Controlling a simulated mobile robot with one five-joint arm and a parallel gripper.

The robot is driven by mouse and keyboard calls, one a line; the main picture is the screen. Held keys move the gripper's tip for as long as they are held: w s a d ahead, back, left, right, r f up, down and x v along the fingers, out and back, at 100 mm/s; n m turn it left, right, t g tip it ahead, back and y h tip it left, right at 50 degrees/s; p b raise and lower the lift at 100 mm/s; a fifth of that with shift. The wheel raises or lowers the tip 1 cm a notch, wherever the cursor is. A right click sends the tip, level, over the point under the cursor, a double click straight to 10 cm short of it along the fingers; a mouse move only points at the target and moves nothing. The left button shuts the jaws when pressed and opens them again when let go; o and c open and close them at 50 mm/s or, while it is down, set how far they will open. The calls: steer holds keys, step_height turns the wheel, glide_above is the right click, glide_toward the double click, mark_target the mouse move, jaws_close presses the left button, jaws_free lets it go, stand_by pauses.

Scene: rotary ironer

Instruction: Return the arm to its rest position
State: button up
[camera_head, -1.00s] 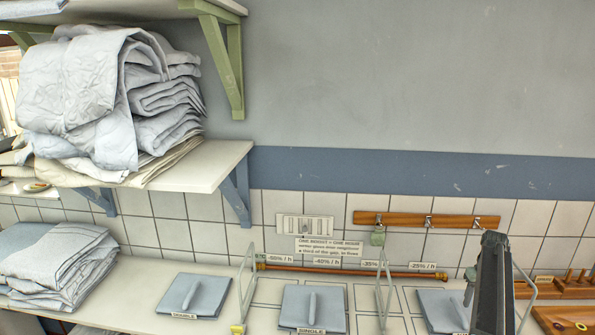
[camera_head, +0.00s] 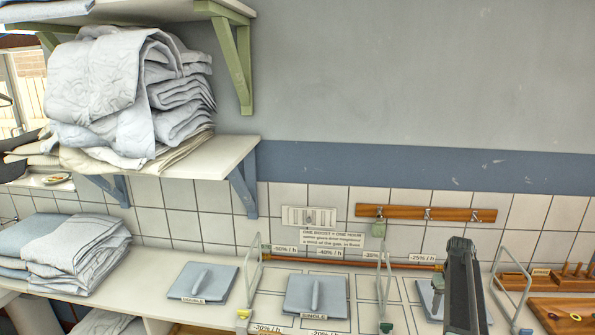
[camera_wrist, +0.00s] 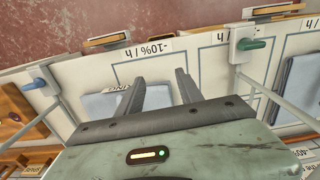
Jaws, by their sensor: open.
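My dark arm (camera_head: 461,285) rises over the right part of the counter in the head view, in front of a blue-grey pad there. My gripper (camera_wrist: 160,75) shows in the wrist view with its two dark fingers apart and nothing between them. A blue-grey pad with a label (camera_wrist: 100,105) lies beyond the left finger and is partly hidden by it. In the head view, a pad labelled SINGLE (camera_head: 316,293) and another labelled DOUBLE (camera_head: 203,282) lie to the left of my arm, apart from it.
Wire frames (camera_head: 250,285) stand between the marked bays on the counter. Folded linen (camera_head: 75,250) lies at the counter's left. A shelf (camera_head: 215,160) holds more linen above. A wooden rail with hooks (camera_head: 470,214) is on the wall. Wooden racks (camera_head: 545,281) stand at the right.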

steer(key=s+a+f+b, duration=0.1)
steer(key=s+a, duration=0.3)
steer(key=a, duration=0.9)
steer(key=s+a+f+n+b, duration=0.1)
steer(key=s+a, duration=0.4)
steer(key=a, duration=0.8)
steer(key=s+a+f+n+b, duration=0.1)
steer(key=s+a, duration=0.3)
steer(key=a, duration=0.9)
steer(key=shift+s+a+f, duration=0.15)
steer(key=shift+s+f, duration=0.1)
steer(key=shift+f, duration=0.1)
